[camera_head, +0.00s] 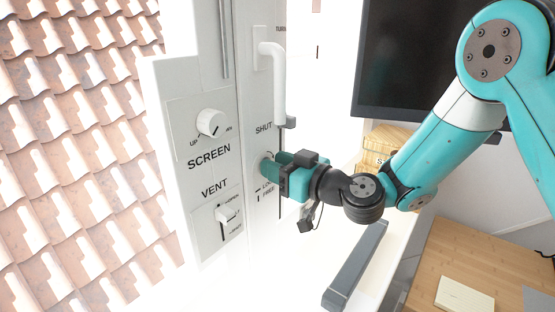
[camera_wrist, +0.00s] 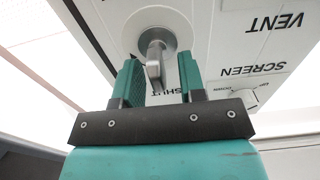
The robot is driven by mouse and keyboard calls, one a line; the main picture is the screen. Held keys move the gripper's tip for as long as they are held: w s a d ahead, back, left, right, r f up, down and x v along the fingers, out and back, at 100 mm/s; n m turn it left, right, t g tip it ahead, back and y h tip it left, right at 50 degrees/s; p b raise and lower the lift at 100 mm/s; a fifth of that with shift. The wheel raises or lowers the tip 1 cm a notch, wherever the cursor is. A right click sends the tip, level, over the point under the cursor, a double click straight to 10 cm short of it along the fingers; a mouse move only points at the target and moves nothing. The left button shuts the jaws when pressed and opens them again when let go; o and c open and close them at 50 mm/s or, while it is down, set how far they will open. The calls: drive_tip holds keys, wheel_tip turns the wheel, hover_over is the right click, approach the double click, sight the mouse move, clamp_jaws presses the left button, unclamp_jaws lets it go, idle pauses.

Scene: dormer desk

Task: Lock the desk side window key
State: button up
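The window key shows in the wrist view as a grey metal key (camera_wrist: 154,60) in a round, light lock plate (camera_wrist: 168,22) on the white window frame. My gripper (camera_wrist: 158,76) has its two teal fingers on either side of the key, with a clear gap to the right finger, so it looks open around the key and not closed on it. In the head view my gripper (camera_head: 268,164) reaches the white frame below the word SHUT, and it hides the key. The LOCK and FREE lettering below is partly covered.
A white window handle (camera_head: 274,70) hangs just above my gripper. A SCREEN knob (camera_head: 210,122) and VENT slider (camera_head: 227,215) are on the panel to the left. A dark monitor (camera_head: 405,60), wooden box (camera_head: 380,148), grey bar (camera_head: 356,265) and wooden desk (camera_head: 480,255) lie to the right.

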drive_tip(key=shift+c, duration=0.2)
clamp_jaws()
drive_tip(key=shift+m, duration=0.3)
drive_tip(key=shift+w+d+f+m+b, duration=0.2)
drive_tip(key=shift+m+b, duration=0.2)
drive_tip(key=shift+m, duration=2.45)
drive_tip(key=shift+w+d+f+m+b, duration=0.15)
drive_tip(key=shift+m+b, duration=0.3)
drive_tip(key=shift+m, duration=2.45)
drive_tip(key=shift+w+d+f+m+b, duration=0.1)
drive_tip(key=shift+w+f+m+b, duration=0.25)
drive_tip(key=shift+m, duration=2.5)
drive_tip(key=shift+s, duration=0.15)
